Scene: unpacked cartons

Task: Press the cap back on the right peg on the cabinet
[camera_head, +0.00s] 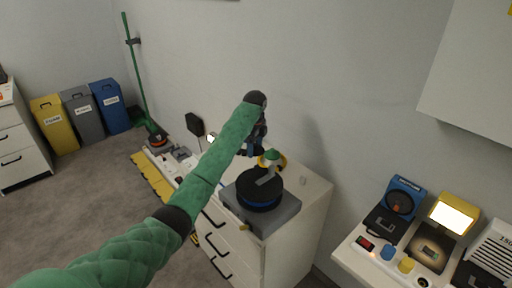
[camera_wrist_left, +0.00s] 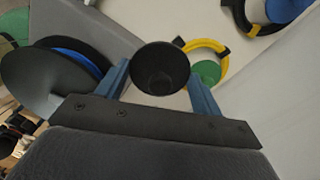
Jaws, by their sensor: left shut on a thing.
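My left gripper (camera_head: 257,149) is above the back of the white cabinet (camera_head: 312,202), with its arm reaching across the picture. In the left wrist view, the gripper (camera_wrist_left: 160,78) is shut on a dark, round, cup-like piece (camera_wrist_left: 160,60), which looks like the cap. Its hollow side faces the camera. I cannot make out the cap in the head view. No peg shows clearly. My right gripper is not in view.
A black-and-blue reel (camera_head: 259,192) sits on a grey box (camera_head: 284,211) at the cabinet's front. A yellow ring (camera_wrist_left: 207,42) and a green round piece (camera_wrist_left: 207,71) lie close to the gripper. The wall is just behind. The cabinet's right strip is mostly clear.

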